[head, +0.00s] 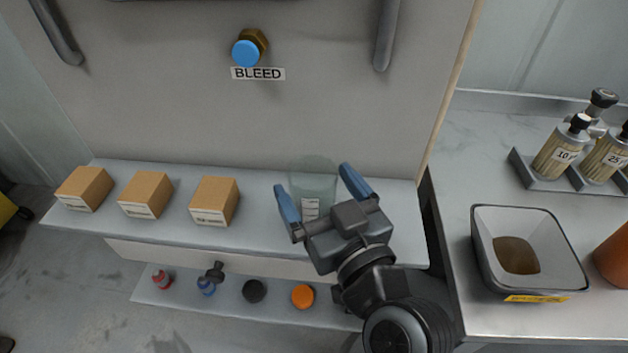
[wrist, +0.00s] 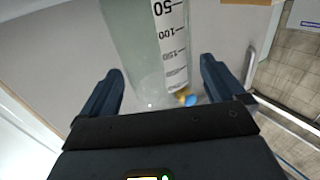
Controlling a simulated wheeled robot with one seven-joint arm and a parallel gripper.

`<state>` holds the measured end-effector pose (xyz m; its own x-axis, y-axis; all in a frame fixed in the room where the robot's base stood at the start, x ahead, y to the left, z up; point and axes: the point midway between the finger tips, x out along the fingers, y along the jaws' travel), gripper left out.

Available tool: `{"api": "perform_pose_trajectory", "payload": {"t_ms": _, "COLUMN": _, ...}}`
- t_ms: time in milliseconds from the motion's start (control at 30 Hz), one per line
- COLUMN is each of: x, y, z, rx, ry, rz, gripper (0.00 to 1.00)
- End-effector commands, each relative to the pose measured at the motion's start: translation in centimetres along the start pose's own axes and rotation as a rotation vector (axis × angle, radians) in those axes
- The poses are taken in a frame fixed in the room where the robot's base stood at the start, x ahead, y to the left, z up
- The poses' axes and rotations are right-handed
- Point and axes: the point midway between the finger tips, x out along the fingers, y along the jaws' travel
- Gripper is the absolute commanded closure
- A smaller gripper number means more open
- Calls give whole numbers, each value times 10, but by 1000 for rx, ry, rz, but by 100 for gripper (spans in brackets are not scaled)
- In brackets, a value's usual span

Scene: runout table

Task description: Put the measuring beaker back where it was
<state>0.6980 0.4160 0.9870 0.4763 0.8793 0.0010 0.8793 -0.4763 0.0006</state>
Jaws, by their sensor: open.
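The measuring beaker (head: 313,184) is a clear, pale vessel with a white graduated scale. It stands upright on the grey upper shelf (head: 262,229), towards its right end and close to the panel behind. My gripper (head: 315,190) is open, with one blue finger on each side of the beaker in the head view. In the wrist view the beaker (wrist: 140,50) with its scale shows between and beyond the open fingers (wrist: 162,90). I cannot tell whether either finger touches it.
Several cardboard boxes (head: 215,201) stand on the shelf to the left. A lower shelf (head: 230,299) holds small coloured items. A knob (head: 247,50) marked BLEED is on the panel above. On the right counter are a grey bin (head: 527,250) and labelled bottles (head: 561,150).

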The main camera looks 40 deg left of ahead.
Motion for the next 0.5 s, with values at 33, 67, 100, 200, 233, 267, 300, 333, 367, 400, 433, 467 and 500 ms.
{"api": "perform_pose_trajectory", "payload": {"t_ms": 33, "x": -12, "y": 0, "z": 4, "rx": 0, "ry": -1, "rz": 3, "gripper": 4}}
{"api": "perform_pose_trajectory", "payload": {"t_ms": 67, "x": -18, "y": 1, "z": 4, "rx": 0, "ry": 1, "rz": 4, "gripper": 4}}
{"api": "perform_pose_trajectory", "payload": {"t_ms": 100, "x": -27, "y": 1, "z": 5, "rx": 0, "ry": 0, "rz": 3, "gripper": 4}}
{"api": "perform_pose_trajectory", "payload": {"t_ms": 200, "x": -48, "y": 0, "z": 4, "rx": 1, "ry": 0, "rz": 2, "gripper": 4}}
{"api": "perform_pose_trajectory", "payload": {"t_ms": 233, "x": -55, "y": 1, "z": 4, "rx": 1, "ry": 0, "rz": 3, "gripper": 4}}
{"api": "perform_pose_trajectory", "payload": {"t_ms": 267, "x": -60, "y": 1, "z": 4, "rx": 1, "ry": 1, "rz": 4, "gripper": 4}}
{"api": "perform_pose_trajectory", "payload": {"t_ms": 300, "x": -68, "y": 1, "z": 4, "rx": 2, "ry": -1, "rz": 3, "gripper": 4}}
{"api": "perform_pose_trajectory", "payload": {"t_ms": 333, "x": -73, "y": 0, "z": 4, "rx": 2, "ry": 0, "rz": 2, "gripper": 4}}
{"api": "perform_pose_trajectory", "payload": {"t_ms": 367, "x": -77, "y": 0, "z": 3, "rx": 1, "ry": 1, "rz": 2, "gripper": 4}}
{"api": "perform_pose_trajectory", "payload": {"t_ms": 400, "x": -83, "y": 0, "z": 3, "rx": 0, "ry": 0, "rz": 2, "gripper": 4}}
{"api": "perform_pose_trajectory", "payload": {"t_ms": 433, "x": -87, "y": 0, "z": 3, "rx": 1, "ry": -1, "rz": 2, "gripper": 4}}
{"api": "perform_pose_trajectory", "payload": {"t_ms": 467, "x": -90, "y": 0, "z": 3, "rx": 0, "ry": 0, "rz": 2, "gripper": 4}}
{"api": "perform_pose_trajectory", "payload": {"t_ms": 500, "x": -94, "y": 0, "z": 2, "rx": 0, "ry": 1, "rz": 2, "gripper": 4}}
